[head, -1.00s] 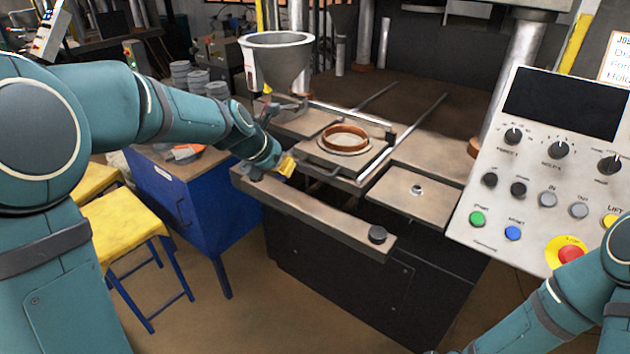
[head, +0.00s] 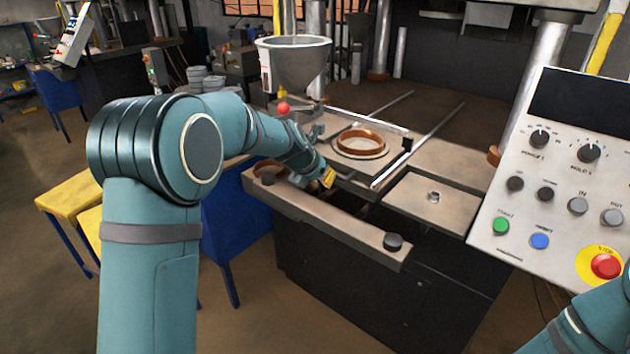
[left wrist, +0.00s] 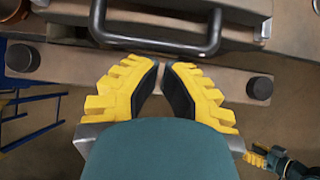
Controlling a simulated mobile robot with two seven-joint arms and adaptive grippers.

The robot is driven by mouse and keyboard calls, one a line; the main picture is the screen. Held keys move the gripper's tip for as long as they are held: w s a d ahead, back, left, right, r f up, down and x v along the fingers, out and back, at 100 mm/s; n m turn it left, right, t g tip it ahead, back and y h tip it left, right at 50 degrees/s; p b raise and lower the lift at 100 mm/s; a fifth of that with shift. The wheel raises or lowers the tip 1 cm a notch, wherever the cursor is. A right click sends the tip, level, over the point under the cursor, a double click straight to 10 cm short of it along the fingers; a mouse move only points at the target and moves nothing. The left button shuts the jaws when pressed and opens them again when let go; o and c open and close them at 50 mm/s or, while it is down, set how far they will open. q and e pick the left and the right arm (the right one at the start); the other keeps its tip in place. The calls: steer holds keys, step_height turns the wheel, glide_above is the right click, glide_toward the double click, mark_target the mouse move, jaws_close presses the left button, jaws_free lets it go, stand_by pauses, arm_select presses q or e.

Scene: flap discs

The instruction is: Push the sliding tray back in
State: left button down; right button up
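The sliding tray (head: 335,160) lies between two rails at the press front, with a copper-coloured ring on a pale round plate on it. Its dark bar handle (left wrist: 155,46) crosses the top of the left wrist view. My left gripper (head: 328,180) is at the tray's front side, above the front beam. In the left wrist view its yellow-and-black fingers (left wrist: 161,66) converge almost tip to tip, with nothing seen between them, just short of the handle; contact is unclear. My right gripper (left wrist: 257,158) shows small at the lower right; its finger opening is unclear.
A front beam (head: 320,212) with dark round knobs runs before the tray. A grey hopper (head: 295,65) stands behind left. The control panel (head: 560,180) stands at the right. A blue cabinet (head: 240,235) and yellow stools (head: 68,196) are at the left.

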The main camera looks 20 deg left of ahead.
mark_target(334, 169)
arm_select(q)
steer(key=shift+w, duration=0.15)
steer(key=w+p, duration=0.1)
steer(key=w+d+p, duration=0.1)
steer(key=w+p, duration=0.2)
steer(key=shift+d+r, duration=0.1)
steer(key=shift+d, duration=0.2)
steer(key=shift+w+d, duration=0.1)
steer(key=shift+w, duration=0.15)
steer(key=shift+s, duration=0.1)
